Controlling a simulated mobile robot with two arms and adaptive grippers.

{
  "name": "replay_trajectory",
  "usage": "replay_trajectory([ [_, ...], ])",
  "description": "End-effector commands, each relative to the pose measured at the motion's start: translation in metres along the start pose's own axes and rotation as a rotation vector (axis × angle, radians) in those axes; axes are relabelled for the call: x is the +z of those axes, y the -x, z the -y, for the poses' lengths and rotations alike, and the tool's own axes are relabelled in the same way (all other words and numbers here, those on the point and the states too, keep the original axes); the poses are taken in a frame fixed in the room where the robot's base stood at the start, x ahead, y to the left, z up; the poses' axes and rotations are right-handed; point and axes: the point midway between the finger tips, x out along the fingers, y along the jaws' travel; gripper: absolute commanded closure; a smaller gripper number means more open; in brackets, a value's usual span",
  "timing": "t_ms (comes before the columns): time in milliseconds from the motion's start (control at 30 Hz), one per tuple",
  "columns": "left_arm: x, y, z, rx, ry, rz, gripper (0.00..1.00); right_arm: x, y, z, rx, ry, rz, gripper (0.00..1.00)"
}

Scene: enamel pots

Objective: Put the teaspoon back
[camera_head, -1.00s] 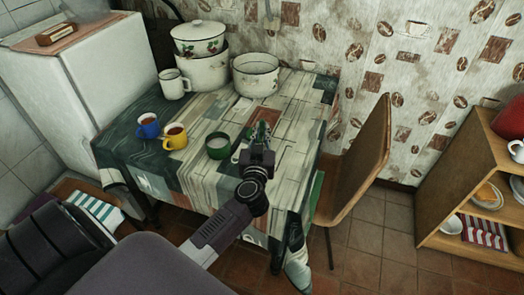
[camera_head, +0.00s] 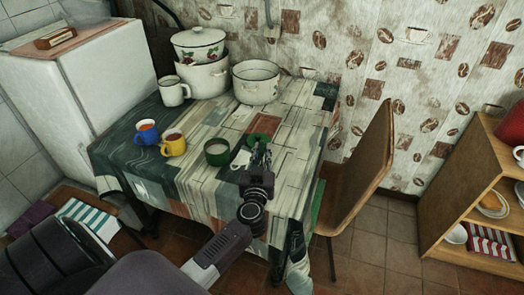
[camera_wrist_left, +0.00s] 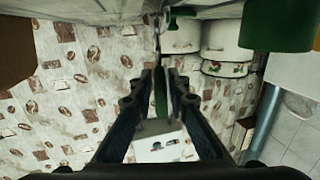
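My left gripper (camera_head: 262,152) is over the right half of the table, just right of the green mug (camera_head: 217,152). A small green dish (camera_head: 257,139), probably a saucer, lies just beyond its fingertips. In the left wrist view the gripper's fingers (camera_wrist_left: 161,75) are nearly together, with a thin green strip between them. A slim shiny piece (camera_wrist_left: 157,42) at the tips appears to be the teaspoon, mostly hidden by the fingers. The green mug fills the upper right of that view (camera_wrist_left: 275,25). My right gripper is not in view.
A blue mug (camera_head: 147,132) and a yellow mug (camera_head: 173,143) stand left of the green one. White enamel pots (camera_head: 256,82) and a white mug (camera_head: 173,91) stand at the back. A chair (camera_head: 362,170) is at the table's right side. The right front tabletop is clear.

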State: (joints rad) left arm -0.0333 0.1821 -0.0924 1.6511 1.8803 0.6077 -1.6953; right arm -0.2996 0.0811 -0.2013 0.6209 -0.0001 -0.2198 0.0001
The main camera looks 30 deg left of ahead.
Motion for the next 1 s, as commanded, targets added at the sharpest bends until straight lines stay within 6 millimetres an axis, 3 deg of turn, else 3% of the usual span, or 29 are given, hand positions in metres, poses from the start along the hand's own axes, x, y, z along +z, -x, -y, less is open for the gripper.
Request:
replay_trajectory([
  [100, 0.000, 0.000, 0.000, 0.000, 0.000, -0.001, 0.73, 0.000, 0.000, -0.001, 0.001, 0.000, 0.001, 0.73],
  [433, -0.004, 0.001, 0.000, 0.000, 0.000, -0.001, 0.73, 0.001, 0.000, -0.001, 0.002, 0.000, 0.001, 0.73],
  [1000, -0.002, 0.107, 0.000, 0.001, 0.000, 0.002, 0.73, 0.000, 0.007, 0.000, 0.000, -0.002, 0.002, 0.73],
])
